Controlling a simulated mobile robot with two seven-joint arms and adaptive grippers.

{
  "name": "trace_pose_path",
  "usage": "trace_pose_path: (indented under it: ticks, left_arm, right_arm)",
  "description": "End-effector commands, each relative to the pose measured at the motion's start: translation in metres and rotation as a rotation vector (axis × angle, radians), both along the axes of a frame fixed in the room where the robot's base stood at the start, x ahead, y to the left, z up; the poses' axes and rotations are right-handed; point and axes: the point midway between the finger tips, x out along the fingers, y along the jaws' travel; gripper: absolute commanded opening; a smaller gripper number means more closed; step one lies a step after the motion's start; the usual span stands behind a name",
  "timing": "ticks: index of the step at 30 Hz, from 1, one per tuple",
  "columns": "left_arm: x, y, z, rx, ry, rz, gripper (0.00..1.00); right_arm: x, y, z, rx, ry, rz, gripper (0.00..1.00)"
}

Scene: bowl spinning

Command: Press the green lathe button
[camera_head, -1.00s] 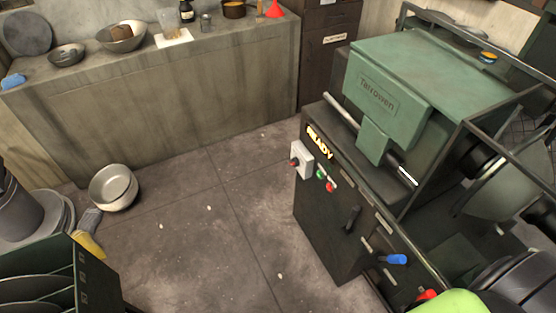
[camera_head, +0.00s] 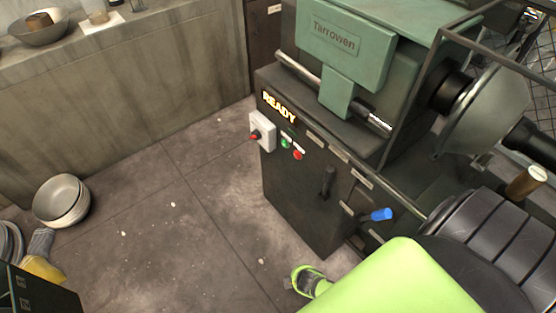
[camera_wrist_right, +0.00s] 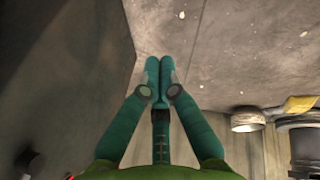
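The green button (camera_head: 286,143) is on the dark front of the lathe (camera_head: 345,45), with a red button (camera_head: 298,154) just to its right. A lit READY sign (camera_head: 279,106) is above them. My lime-green right arm enters at the bottom of the head view, below and right of the buttons and apart from them. Its fingertips cannot be made out there. In the right wrist view, my right gripper (camera_wrist_right: 159,68) has its teal fingers together, with nothing visible between them. The green button cannot be made out in that view. My left gripper is out of view.
A black lever (camera_head: 327,183) and a blue-handled lever (camera_head: 378,214) project from the lathe front. Stacked bowls (camera_head: 62,201) are on the floor at left. The floor before the lathe is mostly clear.

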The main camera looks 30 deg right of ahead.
Motion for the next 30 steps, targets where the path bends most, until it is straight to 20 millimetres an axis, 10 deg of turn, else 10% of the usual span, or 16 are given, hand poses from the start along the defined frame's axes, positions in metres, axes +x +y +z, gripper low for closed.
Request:
trace_pose_path:
  ticks: [1,5,13,21,30]
  left_arm:
    - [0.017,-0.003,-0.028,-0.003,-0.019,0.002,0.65]
    - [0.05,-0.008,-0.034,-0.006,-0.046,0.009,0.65]
    - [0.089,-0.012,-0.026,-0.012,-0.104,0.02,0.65]
    - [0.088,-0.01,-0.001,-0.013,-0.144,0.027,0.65]
    - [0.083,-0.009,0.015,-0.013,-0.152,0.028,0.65]
  right_arm:
    - [0.039,-0.005,-0.024,-0.059,-0.055,0.056,0.0]
    - [0.121,-0.018,-0.016,-0.234,-0.178,0.162,0.0]
    - [0.248,-0.04,0.053,-0.638,-0.468,0.225,0.0]
    - [0.284,-0.05,0.142,-0.931,-0.697,0.118,0.0]
    - [0.283,-0.052,0.176,-1.008,-0.758,0.065,0.0]
